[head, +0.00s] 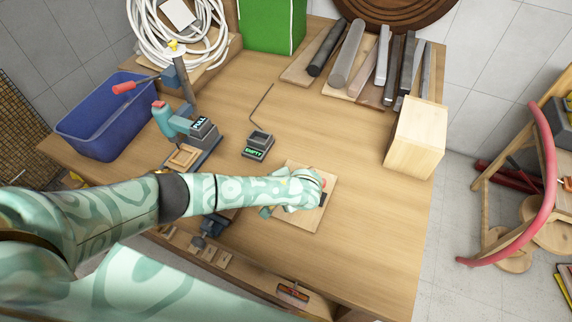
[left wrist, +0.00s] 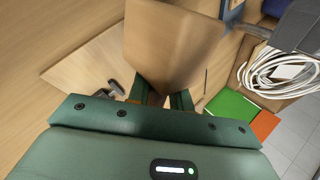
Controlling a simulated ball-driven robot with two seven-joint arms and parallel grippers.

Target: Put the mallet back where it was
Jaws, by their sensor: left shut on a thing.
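My left gripper (head: 309,190) is low over a light wooden board (head: 296,219) near the front middle of the bench. In the left wrist view the left gripper (left wrist: 156,98) is shut on a brown wooden block (left wrist: 172,42), which looks like the mallet's head. The hand hides the mallet in the head view. I cannot tell whether the mallet touches the board. Small dark pieces (left wrist: 117,88) lie on the board beside the fingers. My right gripper is in neither view.
A blue bin (head: 100,130), a coiled white hose (head: 170,45) and a green box (head: 272,25) lie farther left and back. A pale wooden block (head: 416,138) stands right; bench between is clear.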

